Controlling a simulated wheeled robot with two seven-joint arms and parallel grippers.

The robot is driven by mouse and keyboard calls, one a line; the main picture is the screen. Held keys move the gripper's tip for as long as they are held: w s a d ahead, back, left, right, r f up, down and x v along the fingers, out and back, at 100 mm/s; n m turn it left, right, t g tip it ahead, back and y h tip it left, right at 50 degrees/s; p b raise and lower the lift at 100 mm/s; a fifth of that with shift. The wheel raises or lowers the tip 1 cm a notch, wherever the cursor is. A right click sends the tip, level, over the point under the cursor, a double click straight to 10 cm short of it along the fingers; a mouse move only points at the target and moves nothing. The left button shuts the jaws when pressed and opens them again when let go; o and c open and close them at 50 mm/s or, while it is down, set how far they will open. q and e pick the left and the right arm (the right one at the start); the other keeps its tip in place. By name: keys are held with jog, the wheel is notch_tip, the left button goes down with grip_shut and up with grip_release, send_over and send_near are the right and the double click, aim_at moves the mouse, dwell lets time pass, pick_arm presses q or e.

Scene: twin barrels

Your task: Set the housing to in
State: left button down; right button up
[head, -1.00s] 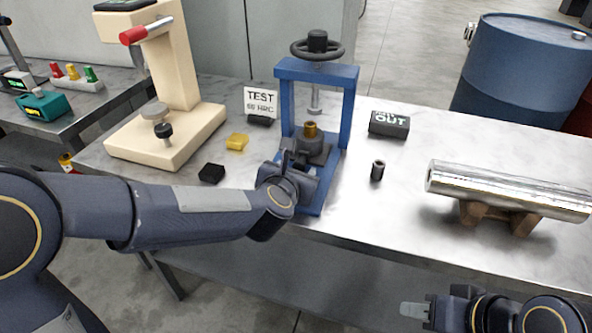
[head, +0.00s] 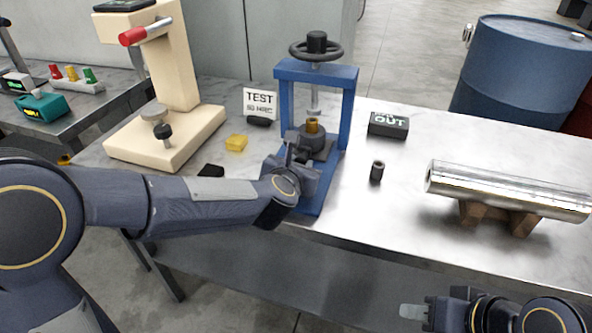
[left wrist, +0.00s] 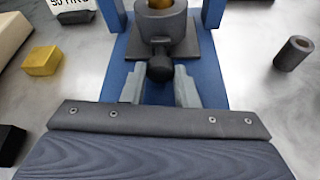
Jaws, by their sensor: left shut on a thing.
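The housing (head: 314,147) is a dark grey cylinder with a brass piece (head: 312,126) in its top. It stands on a dark plate in the blue press frame (head: 349,110), below the press's vertical screw. In the left wrist view the housing (left wrist: 163,26) has a dark rounded knob (left wrist: 160,67) on its near side. My left gripper (head: 298,156) has its fingers on both sides of this knob, shut on it. A black box (head: 388,125) behind and right reads "OUT" in green. My right gripper (head: 415,311) is low at the right, off the table; its jaw opening is unclear.
A dark sleeve (head: 377,171) stands right of the press. A shiny cylinder (head: 505,190) lies on a brown cradle farther right. Left are a yellow block (head: 237,142), a partly hidden black block (head: 211,171), a "TEST" sign (head: 261,102) and a cream tester (head: 180,90).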

pick_arm(q)
jog(key=shift+w+d, duration=0.25)
jog(key=shift+w, duration=0.45)
jog(key=shift+r, duration=0.1)
jog(key=c, duration=1.6)
grip_release()
jog(key=o, duration=0.5)
jog(key=shift+w, duration=0.2)
jog(key=shift+s, duration=0.1)
jog(key=v, duration=0.7)
jog(key=shift+s+a+r+p, duration=0.1)
jog(key=shift+s+p, duration=0.25)
